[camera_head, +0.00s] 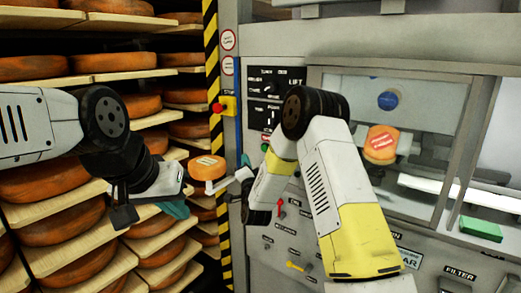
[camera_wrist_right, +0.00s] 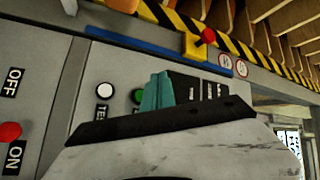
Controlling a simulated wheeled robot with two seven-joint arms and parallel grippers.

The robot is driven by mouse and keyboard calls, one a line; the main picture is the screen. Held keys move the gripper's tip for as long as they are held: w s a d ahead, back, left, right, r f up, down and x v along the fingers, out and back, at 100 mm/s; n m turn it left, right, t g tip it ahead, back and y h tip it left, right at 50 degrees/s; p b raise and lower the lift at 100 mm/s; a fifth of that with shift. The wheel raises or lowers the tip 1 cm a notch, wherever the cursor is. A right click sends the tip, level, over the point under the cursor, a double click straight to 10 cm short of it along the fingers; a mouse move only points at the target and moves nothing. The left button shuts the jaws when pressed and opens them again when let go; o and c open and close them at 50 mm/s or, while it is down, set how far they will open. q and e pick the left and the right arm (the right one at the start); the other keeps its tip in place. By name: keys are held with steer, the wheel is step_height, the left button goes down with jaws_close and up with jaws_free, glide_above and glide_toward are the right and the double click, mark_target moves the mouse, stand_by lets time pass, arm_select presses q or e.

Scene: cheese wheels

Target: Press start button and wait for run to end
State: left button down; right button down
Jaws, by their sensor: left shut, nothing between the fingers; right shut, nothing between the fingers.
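The machine's control panel (camera_head: 273,95) stands in the middle of the head view. In the right wrist view a green button (camera_wrist_right: 136,95) sits beside a white button (camera_wrist_right: 105,90) labelled TEST; its own label is mostly hidden. My right gripper (camera_wrist_right: 157,92) is shut and empty, its teal fingertips just beside the green button in that picture; I cannot tell whether they touch it. In the head view my right arm hides most of that gripper. My left gripper (camera_head: 178,206) is shut and empty, in front of the cheese shelves.
Shelves of cheese wheels (camera_head: 45,180) fill the left. A small orange cheese (camera_head: 207,168) sits on a holder beside the panel. A red button on a yellow box (camera_head: 228,105) is by the striped post. Behind the window is a labelled orange cheese (camera_head: 380,147). A red lever (camera_head: 281,207) is below.

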mark_target(264, 148)
steer(key=w+d, duration=0.5)
steer(key=w, duration=0.2)
stand_by(0.6)
steer(key=shift+w+d, duration=0.2)
stand_by(1.8)
steer(key=shift+w+d, duration=0.1)
steer(key=shift+w, duration=0.1)
